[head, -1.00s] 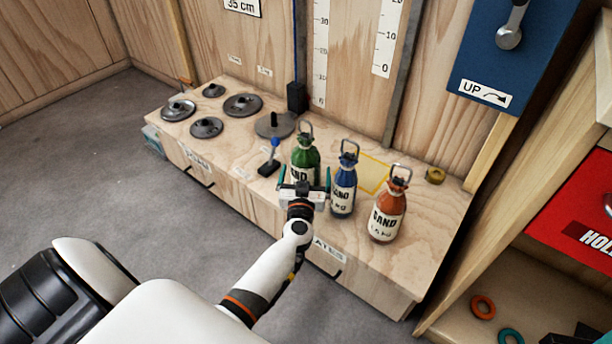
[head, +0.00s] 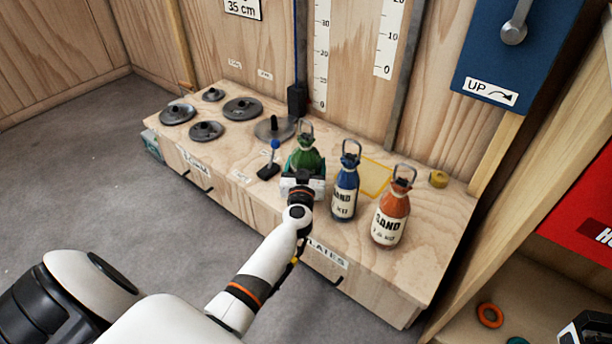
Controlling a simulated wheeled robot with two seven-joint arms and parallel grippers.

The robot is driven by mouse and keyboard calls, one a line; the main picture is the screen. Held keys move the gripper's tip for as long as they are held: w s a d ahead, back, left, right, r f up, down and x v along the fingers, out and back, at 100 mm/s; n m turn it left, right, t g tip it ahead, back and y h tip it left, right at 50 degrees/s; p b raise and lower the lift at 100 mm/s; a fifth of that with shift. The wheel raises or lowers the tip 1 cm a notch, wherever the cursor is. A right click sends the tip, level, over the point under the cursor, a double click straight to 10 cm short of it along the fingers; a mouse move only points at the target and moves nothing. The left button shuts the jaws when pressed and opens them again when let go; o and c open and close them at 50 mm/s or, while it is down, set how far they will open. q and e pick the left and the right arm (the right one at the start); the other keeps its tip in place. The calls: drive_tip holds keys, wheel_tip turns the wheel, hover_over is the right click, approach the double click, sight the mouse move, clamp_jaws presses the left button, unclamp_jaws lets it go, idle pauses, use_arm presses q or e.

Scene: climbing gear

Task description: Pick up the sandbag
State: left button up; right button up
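Three sandbags stand upright on the wooden bench: a green one (head: 307,155), a blue one (head: 344,187) and an orange-brown one (head: 391,219). Each has a metal loop handle on top. The gripper body hides the bag's lower front. I cannot tell whether the fingers press on it. The green bag appears to rest on the bench. A white and black part (head: 585,329) at the bottom right edge may be my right gripper; its fingers do not show clearly.
Several dark plates (head: 241,108) lie on the bench (head: 420,250) at the left. A small blue-topped stand (head: 270,164) is left of the green bag. A yellow outline (head: 376,180) marks bench behind the blue bag. A brass piece (head: 438,179) sits at the right. The wall rises behind.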

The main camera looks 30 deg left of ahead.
use_arm(q)
drive_tip(key=c, duration=0.6)
drive_tip(key=shift+w+r, duration=0.1)
drive_tip(key=shift+r, duration=0.25)
drive_tip(key=shift+c, duration=0.7)
drive_tip(key=shift+f, duration=0.1)
